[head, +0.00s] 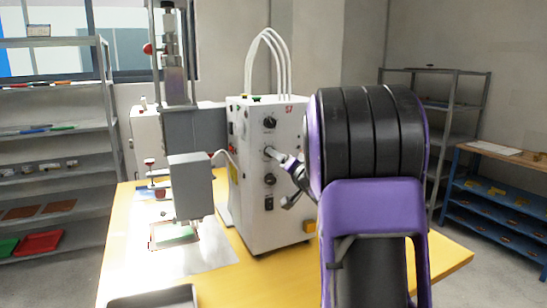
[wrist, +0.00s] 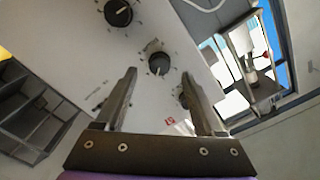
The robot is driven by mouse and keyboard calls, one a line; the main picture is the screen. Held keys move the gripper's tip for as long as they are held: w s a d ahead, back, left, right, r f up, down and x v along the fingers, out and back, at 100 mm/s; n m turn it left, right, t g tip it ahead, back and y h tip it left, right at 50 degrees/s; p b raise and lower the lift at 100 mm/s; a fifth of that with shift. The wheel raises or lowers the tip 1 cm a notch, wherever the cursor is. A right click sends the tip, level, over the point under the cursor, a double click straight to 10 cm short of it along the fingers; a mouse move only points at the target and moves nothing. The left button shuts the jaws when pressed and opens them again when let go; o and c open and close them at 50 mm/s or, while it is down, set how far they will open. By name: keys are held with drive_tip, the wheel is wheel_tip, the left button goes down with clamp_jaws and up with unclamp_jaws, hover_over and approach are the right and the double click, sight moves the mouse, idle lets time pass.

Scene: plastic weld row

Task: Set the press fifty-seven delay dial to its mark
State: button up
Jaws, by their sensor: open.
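The press's white control box (head: 265,190) stands on the yellow table, with a column of black dials on its front. In the head view the upper dial (head: 270,122) and the lower dial (head: 270,180) show; my gripper (head: 279,178) partly covers the area between. In the wrist view one dial (wrist: 159,63) lies between the open fingertips of my gripper (wrist: 160,73), with no contact visible. Another dial (wrist: 118,12) is at the top. A third knob is partly behind the right finger. Dial labels are too small to read, so I cannot tell which is delay.
A switch (head: 268,203) sits below the dials. White hoses (head: 268,45) arch from the box top. The press head (head: 190,185) stands left of the box, and a grey tray (head: 155,298) lies at the table's front. Shelves stand on both sides.

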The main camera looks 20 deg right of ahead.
drive_tip(key=shift+w+a, duration=0.1)
drive_tip(key=shift+w, duration=2.05)
clamp_jaws()
